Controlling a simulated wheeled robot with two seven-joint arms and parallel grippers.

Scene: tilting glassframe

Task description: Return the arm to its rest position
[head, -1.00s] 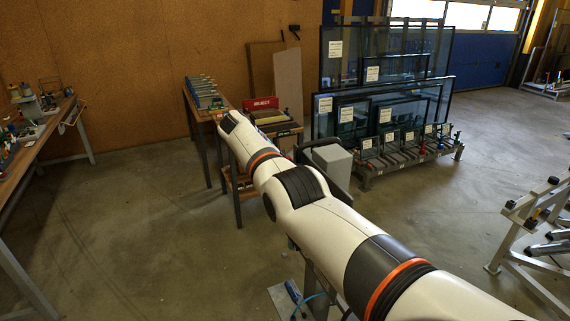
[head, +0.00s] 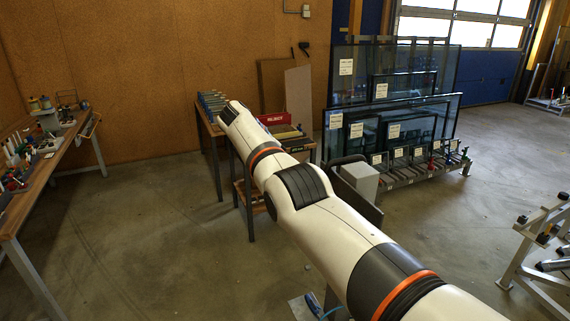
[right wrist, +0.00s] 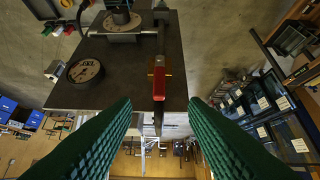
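My right arm (head: 335,225) crosses the head view from the lower right towards the benches at centre left; its gripper is not visible there. In the right wrist view my right gripper (right wrist: 160,103) has two green textured fingers spread wide apart, with nothing held. Beyond the fingertips, a red handle (right wrist: 158,84) shows in the gap, clear of both fingers. It is on a dark plate (right wrist: 120,75), which also has a round dial (right wrist: 85,70) and a metal fitting (right wrist: 122,20). My left gripper is in neither view.
A workbench with tools (head: 40,175) stands at the left. A red bin (head: 274,118) sits behind my arm. Racked glass panes (head: 425,130) stand at the back right, with a grey box (head: 360,180) in front. Metal trestles (head: 535,240) are at the right edge. Floor (head: 130,225) left of my arm is clear.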

